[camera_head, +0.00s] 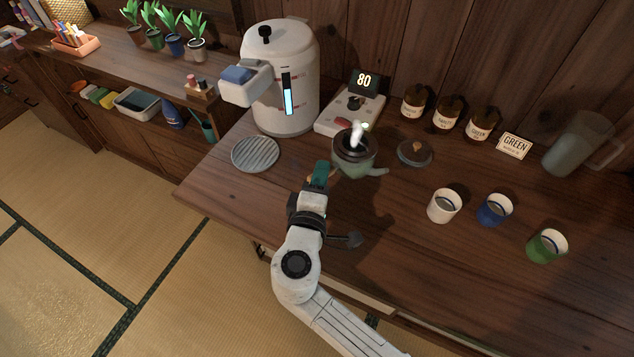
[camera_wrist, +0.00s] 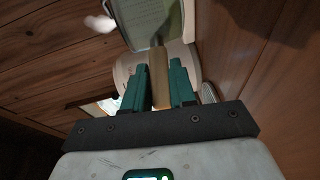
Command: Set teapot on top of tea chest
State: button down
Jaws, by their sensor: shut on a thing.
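The teapot (camera_head: 353,158) is grey-green with a dark open top and a spout pointing right, in front of the device with the "80" display. A white wisp or stream shows at its mouth. Its tan handle (camera_wrist: 158,78) lies between the teal fingers in the wrist view, with the pale body (camera_wrist: 152,20) beyond. My gripper (camera_head: 320,176) is shut on this handle. I cannot tell whether the teapot touches the table. A dark round lid (camera_head: 415,153) with a tan knob lies to its right. I cannot make out a tea chest.
A white dispenser (camera_head: 292,75), a slatted round tray (camera_head: 255,154) and the display device (camera_head: 350,108) stand left and behind. Several labelled jars (camera_head: 447,115) line the back. White (camera_head: 443,206), blue (camera_head: 494,210) and green (camera_head: 546,245) cups stand right, near a glass pitcher (camera_head: 580,145).

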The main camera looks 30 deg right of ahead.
jog(key=f, duration=0.1)
jog(key=w+f, duration=0.1)
jog(key=w, duration=0.1)
jog(key=shift+w+d+f, duration=0.25)
jog(key=shift+f, duration=0.15)
jog(key=shift+w+f, duration=0.15)
jog(key=shift+f, duration=1.55)
jog(key=c, duration=0.9)
grip_release()
jog(key=b+v, duration=0.1)
jog(key=v, duration=1.1)
